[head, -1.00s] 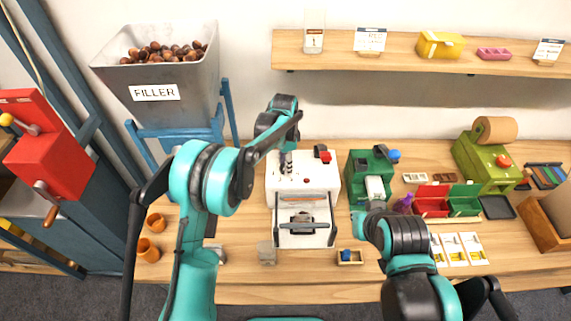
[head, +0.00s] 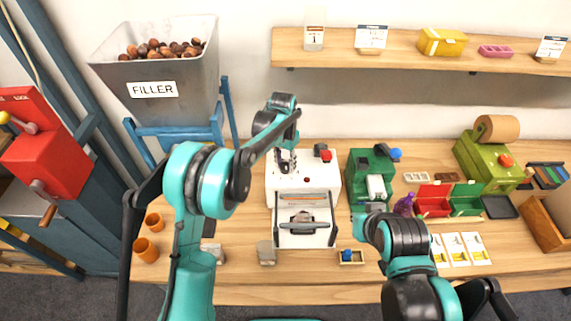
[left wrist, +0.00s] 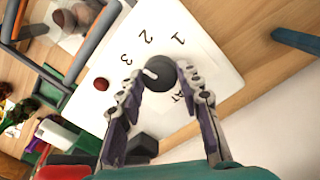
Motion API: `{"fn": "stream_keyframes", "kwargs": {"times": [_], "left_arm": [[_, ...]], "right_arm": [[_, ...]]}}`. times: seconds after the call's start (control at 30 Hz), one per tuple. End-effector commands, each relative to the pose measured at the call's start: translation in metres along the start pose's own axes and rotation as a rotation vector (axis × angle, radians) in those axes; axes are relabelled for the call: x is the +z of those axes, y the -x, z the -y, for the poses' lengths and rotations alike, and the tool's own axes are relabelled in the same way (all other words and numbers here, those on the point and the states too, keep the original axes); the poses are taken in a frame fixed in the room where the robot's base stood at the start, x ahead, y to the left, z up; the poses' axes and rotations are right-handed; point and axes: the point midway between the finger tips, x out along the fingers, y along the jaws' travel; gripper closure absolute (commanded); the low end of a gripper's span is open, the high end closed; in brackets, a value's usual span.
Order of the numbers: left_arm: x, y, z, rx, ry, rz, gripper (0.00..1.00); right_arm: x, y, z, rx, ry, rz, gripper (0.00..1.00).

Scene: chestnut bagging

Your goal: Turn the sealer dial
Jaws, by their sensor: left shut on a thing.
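The white sealer (head: 322,183) stands mid-table with a barred frame at its front. In the left wrist view its white top (left wrist: 185,30) carries the printed numbers 1, 2 and 3. The round dark dial (left wrist: 160,74) has a white pointer turned roughly towards the 3. My left gripper (left wrist: 162,80) is shut on the dial, a finger on each side; in the head view the gripper (head: 286,163) reaches down onto the sealer's top and hides the dial. My right arm is at the lower right, its fingers not visible.
A red-topped block (head: 323,153) stands at the sealer's back. A green device (head: 362,163) stands close on its right. A grey block (head: 266,252) and a small tray with a blue piece (head: 350,257) lie in front. The filler hopper (head: 160,65) is at the left.

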Motion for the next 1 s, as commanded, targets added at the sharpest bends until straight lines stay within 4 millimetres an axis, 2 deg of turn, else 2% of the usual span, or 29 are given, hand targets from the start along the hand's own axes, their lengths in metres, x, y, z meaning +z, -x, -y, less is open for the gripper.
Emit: {"fn": "stream_keyframes", "kwargs": {"times": [1.0], "left_arm": [[0.0009,-0.0003,-0.0002,0.0,0.925,-0.034,0.94]], "right_arm": [[0.0068,-0.0095,0.0,0.0,0.0,0.0,1.0]]}}
